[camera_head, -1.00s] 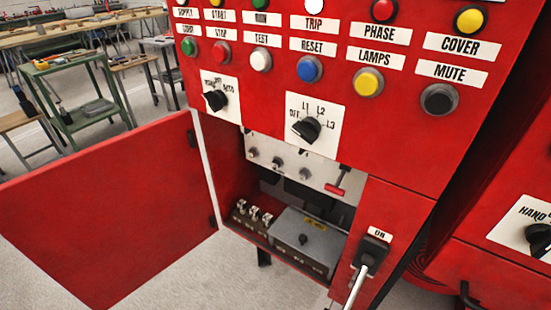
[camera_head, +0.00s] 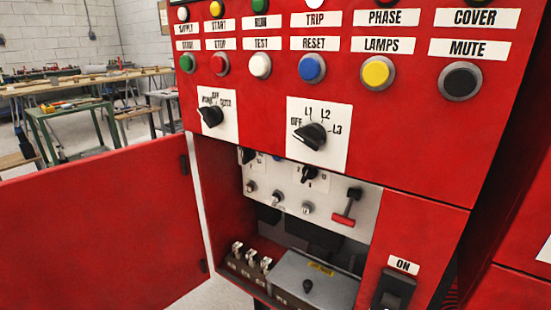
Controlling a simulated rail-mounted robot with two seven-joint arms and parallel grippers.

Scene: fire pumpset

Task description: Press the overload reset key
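A red control cabinet fills the middle and right of the head view. No key labelled overload reset can be read. A blue button (camera_head: 312,68) sits under a RESET label (camera_head: 314,43) on the upper panel. Neither gripper is in view.
The red door (camera_head: 100,215) stands open to the left. Two black selector knobs (camera_head: 211,116) (camera_head: 310,136) stick out above the compartment. A black switch (camera_head: 393,290) marked ON is at lower right. Workbenches (camera_head: 75,120) stand behind at the left.

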